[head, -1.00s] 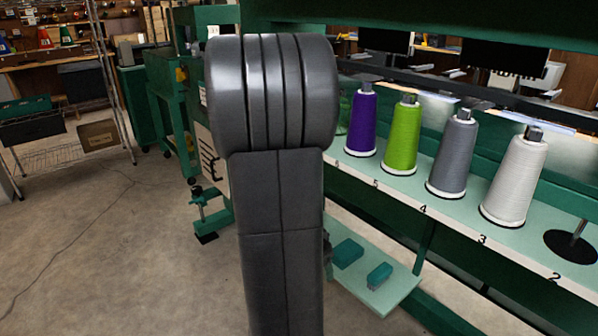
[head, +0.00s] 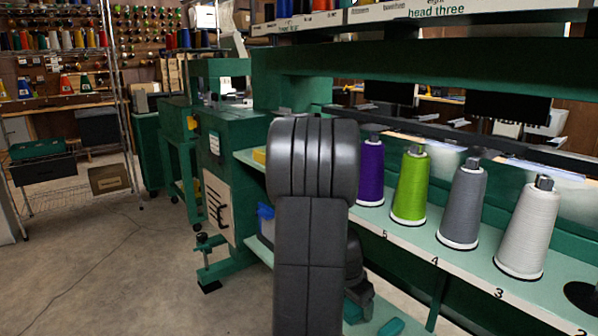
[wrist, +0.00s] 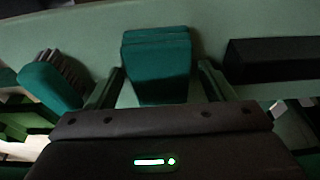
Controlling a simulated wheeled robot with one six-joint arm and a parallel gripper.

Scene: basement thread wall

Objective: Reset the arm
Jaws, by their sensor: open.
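My dark grey arm (head: 310,240) stands upright in the middle of the head view. It covers part of the rack behind it, and my gripper's fingers cannot be made out there. In the wrist view my gripper (wrist: 160,80) is open, its two fingers spread wide. A teal block (wrist: 157,60) shows in the gap between the fingers, in front of a pale green surface. I cannot tell how far it is from the fingertips. Nothing is held.
Purple (head: 370,172), green (head: 410,187), grey (head: 462,205) and white (head: 528,230) thread cones stand on a numbered shelf (head: 465,272) to the right. A teal brush (wrist: 50,85) and a black bar (wrist: 270,60) flank the block. Open floor (head: 110,260) lies left.

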